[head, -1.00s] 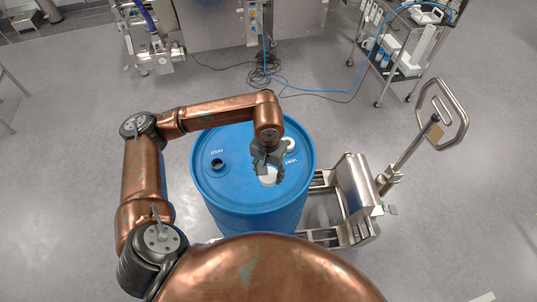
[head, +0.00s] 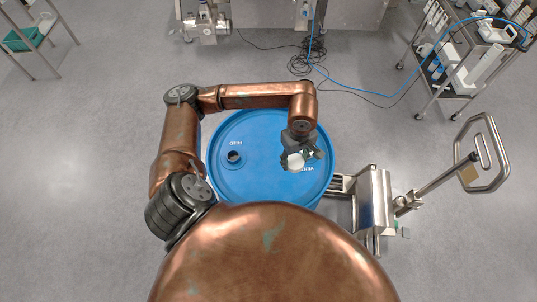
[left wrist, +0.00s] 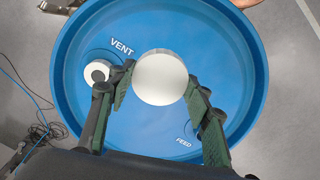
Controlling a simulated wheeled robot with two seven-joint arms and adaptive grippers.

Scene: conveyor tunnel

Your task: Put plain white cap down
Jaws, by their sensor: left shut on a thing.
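A plain white cap (head: 294,161) is held between the fingers of my left gripper (head: 303,158), over the right part of the blue drum lid (head: 262,185). In the left wrist view the cap (left wrist: 160,78) shows its smooth round top between the two green-padded fingers. How far it is above the lid is hard to tell. The dark feed opening (head: 234,157) is on the left of the lid. My right gripper is out of view.
A steel drum trolley (head: 372,205) with a looped handle (head: 487,155) stands right of the drum. A cart (head: 455,65) with bottles is at the back right. Cables (head: 308,58) lie on the floor behind. Bare lid lies between the feed opening and my gripper.

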